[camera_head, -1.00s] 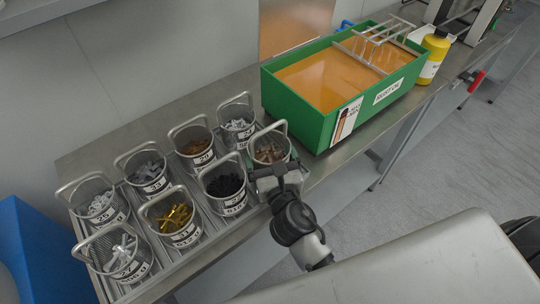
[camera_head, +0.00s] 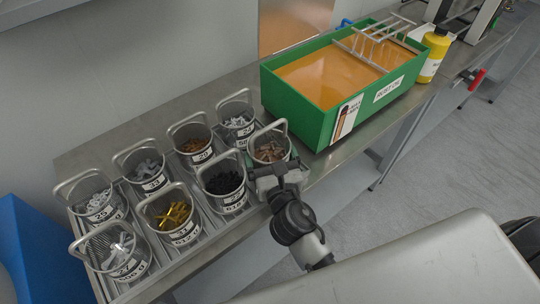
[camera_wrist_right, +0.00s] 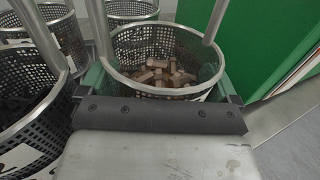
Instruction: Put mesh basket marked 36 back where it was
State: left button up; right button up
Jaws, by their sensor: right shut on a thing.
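A round mesh basket (camera_head: 268,152) with brown metal pieces and a raised loop handle is at the right end of the front row. Its label is hidden behind my gripper, so I cannot read a 36. My right gripper (camera_head: 268,176) is shut on this basket at its near side. In the right wrist view, the basket (camera_wrist_right: 165,45) sits between the two fingers, its handle rising out of the top of the picture. Whether its bottom rests on the rack is hidden. My left gripper is not in view.
Several other mesh baskets, among them one of black pieces (camera_head: 222,184) and one of brass pieces (camera_head: 170,217), stand close by in two rows. A green tank (camera_head: 298,112) of orange liquid stands just right. A yellow bottle (camera_head: 433,55) is beyond it.

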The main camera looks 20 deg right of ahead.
jog(key=shift+s+f+b, duration=0.25)
jog(key=shift+f+b, duration=0.05)
jog(key=shift+f, duration=0.65)
jog(key=o, duration=1.1)
jog(key=shift+f, duration=0.15)
jog(key=shift+s+a+f, duration=0.15)
jog(key=shift+s, duration=0.3)
jog(key=s+b, duration=0.1)
jog(key=s, duration=0.1)
jog(key=s+r+b, duration=0.1)
jog(key=s, duration=0.2)
jog(key=s+b, duration=0.1)
jog(key=s, duration=0.2)
jog(key=shift+a+r, duration=0.1)
jog(key=shift+r, duration=0.05)
jog(key=shift+s+r, duration=0.45)
jog(key=shift+s, duration=0.35)
